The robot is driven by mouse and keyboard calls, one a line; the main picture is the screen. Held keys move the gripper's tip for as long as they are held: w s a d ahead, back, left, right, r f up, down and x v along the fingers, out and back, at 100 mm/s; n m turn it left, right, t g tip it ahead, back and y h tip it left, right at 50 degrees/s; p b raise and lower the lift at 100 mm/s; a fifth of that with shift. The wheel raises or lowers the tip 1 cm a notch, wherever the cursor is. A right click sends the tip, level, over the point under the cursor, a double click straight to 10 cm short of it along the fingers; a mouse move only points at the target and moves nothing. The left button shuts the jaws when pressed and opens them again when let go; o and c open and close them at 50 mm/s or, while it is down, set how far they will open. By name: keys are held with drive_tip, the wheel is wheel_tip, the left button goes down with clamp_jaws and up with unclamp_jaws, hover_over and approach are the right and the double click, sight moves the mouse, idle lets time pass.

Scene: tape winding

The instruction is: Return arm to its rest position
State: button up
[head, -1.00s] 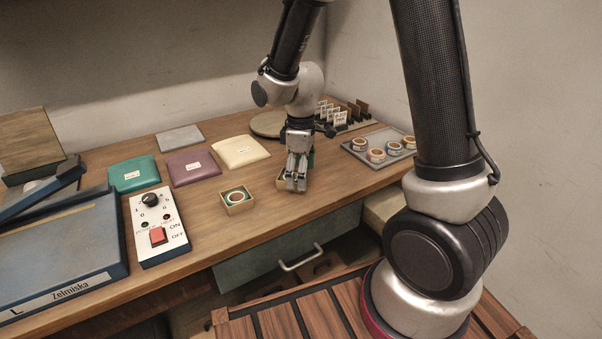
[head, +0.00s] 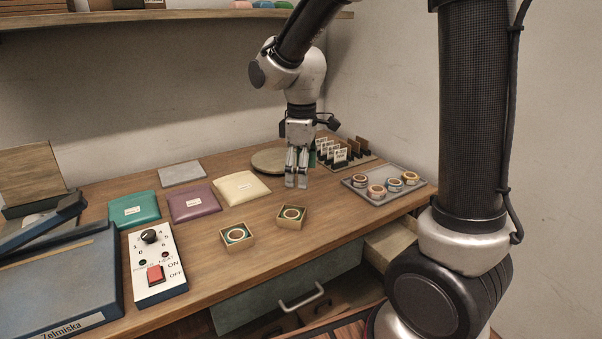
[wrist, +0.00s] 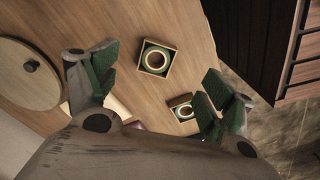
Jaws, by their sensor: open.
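My gripper (head: 297,182) hangs above the wooden workbench (head: 330,215), fingers pointing down, with nothing between them. In the wrist view my gripper (wrist: 160,100) has its green-padded fingers spread wide apart. Below it, a small open box (head: 292,216) holds a tape roll; this box also shows in the wrist view (wrist: 157,72), apart from the fingers. A second small box (head: 237,237) with a tape roll stands to its left, and in the wrist view it is partly hidden by a finger.
A grey tray (head: 410,183) with several tape rolls lies at the right. A round wooden disc (head: 268,162) and a card rack (head: 345,152) stand behind. Teal (head: 134,208), purple (head: 194,204) and cream (head: 241,188) packets and a control box (head: 155,265) are at left. A shelf (head: 170,15) runs above.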

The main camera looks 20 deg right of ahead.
drive_tip(key=s+d+r+m+t, duration=0.2)
drive_tip(key=s+d+r+m, duration=0.3)
drive_tip(key=s, duration=0.4)
drive_tip(key=s+d+r+m+t, duration=0.2)
drive_tip(key=s+d+r+m, duration=0.3)
drive_tip(key=s, duration=0.5)
drive_tip(key=d+m, duration=0.1)
drive_tip(key=d, duration=0.1)
drive_tip(key=shift+s+d, duration=0.2)
drive_tip(key=shift+d, duration=0.15)
drive_tip(key=shift+d, duration=0.1)
